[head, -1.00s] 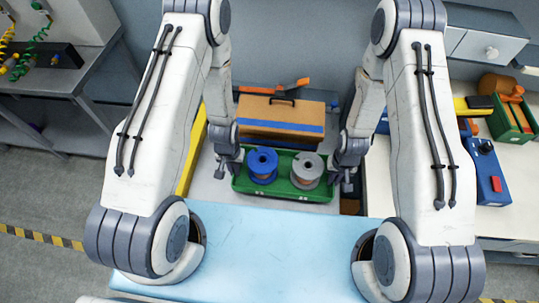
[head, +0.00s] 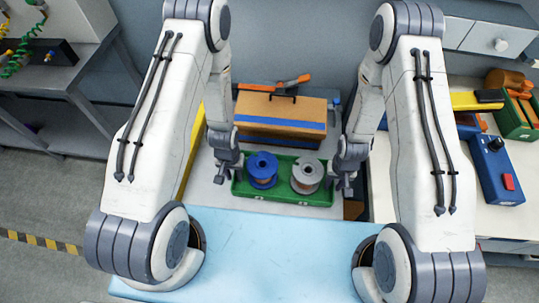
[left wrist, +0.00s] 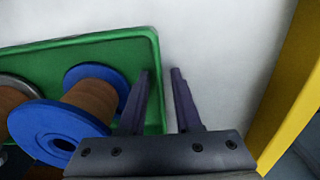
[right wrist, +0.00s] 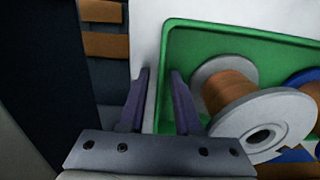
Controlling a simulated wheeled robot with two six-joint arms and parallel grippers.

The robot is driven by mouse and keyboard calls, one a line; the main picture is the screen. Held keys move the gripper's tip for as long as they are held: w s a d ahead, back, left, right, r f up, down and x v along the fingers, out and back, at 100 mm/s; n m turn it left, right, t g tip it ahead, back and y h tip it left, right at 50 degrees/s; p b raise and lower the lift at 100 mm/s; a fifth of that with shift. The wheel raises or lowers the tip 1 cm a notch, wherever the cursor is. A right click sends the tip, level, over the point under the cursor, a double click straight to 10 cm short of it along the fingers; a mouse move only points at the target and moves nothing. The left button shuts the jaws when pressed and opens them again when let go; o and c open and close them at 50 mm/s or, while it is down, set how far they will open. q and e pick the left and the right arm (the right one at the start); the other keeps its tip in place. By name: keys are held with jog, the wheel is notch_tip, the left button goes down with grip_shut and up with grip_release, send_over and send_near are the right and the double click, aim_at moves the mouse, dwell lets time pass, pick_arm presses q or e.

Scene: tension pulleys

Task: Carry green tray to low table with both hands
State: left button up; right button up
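The green tray (head: 284,199) stands on a white surface (head: 207,193) and holds a blue spool (head: 263,168) and a grey spool (head: 307,174), both wound with brown. My left gripper (left wrist: 160,72) is open at one end of the tray, its two fingers on either side of the end wall (left wrist: 159,95). My right gripper (right wrist: 159,73) is open at the other end, its fingers likewise on either side of that wall (right wrist: 164,75). I cannot tell how low the fingers reach, or which surface is the low table.
A pale blue surface (head: 265,255) lies between the tray and me. A brown case with a blue band (head: 280,115) stands right behind the tray. A yellow bar (head: 190,155) runs at its left. A right-hand bench (head: 440,190) holds a blue box (head: 497,170).

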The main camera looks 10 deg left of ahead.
pick_arm(q)
jog(key=shift+r, duration=0.15)
pick_arm(e)
jog(key=shift+r, duration=0.1)
pick_arm(q)
notch_tip(320, 180, up, 12)
pick_arm(e)
notch_tip(320, 180, up, 12)
dwell(0.9)
dwell(0.4)
